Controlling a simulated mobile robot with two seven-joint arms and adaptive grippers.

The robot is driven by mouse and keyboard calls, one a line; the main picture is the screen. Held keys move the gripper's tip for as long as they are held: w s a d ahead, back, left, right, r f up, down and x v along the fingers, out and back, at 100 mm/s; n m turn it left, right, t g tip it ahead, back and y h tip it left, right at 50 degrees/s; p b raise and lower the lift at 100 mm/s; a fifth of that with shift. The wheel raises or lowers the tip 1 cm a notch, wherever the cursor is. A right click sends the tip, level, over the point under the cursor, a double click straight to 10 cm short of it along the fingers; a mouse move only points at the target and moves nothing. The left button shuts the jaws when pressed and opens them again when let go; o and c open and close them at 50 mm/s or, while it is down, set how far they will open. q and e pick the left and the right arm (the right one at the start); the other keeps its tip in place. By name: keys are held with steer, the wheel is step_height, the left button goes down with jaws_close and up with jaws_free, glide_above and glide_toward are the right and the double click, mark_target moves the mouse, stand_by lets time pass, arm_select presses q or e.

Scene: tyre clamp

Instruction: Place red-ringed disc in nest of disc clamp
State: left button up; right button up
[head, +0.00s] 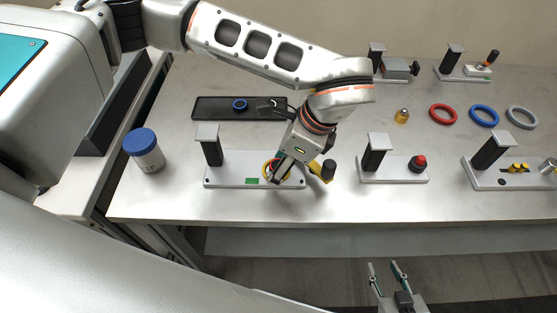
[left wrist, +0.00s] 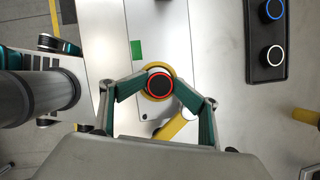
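The red-ringed black disc (left wrist: 159,86) shows in the left wrist view over the yellow ring-shaped nest (left wrist: 157,67) of the disc clamp. The disc looks slightly off the ring's middle; I cannot tell whether it is seated or just above. My left gripper (left wrist: 161,80) has its teal fingers at both sides of the disc, seemingly shut on it. In the head view my left gripper (head: 279,178) reaches down at the clamp's white base (head: 225,172) and hides most of the disc. The clamp's yellow lever (head: 318,169) stands right of it. My right gripper (head: 386,277) is open and empty, off the table's front.
A dark tray (head: 215,107) behind holds a blue-ringed disc (head: 239,104) and a white-ringed one (left wrist: 275,55). A blue-lidded jar (head: 144,150) stands left. Other fixtures (head: 393,172) and loose red (head: 443,114), blue and grey rings lie right. The clamp's post (head: 211,147) rises beside my left gripper.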

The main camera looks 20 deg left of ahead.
arm_select(q)
steer(key=shift+s+f, duration=0.25)
steer(key=shift+r+p, duration=0.5)
steer(key=shift+p, duration=0.05)
steer(key=b+v, duration=0.1)
steer(key=v, duration=1.1)
steer(key=shift+w+r, duration=0.25)
steer(key=shift+r, duration=0.1)
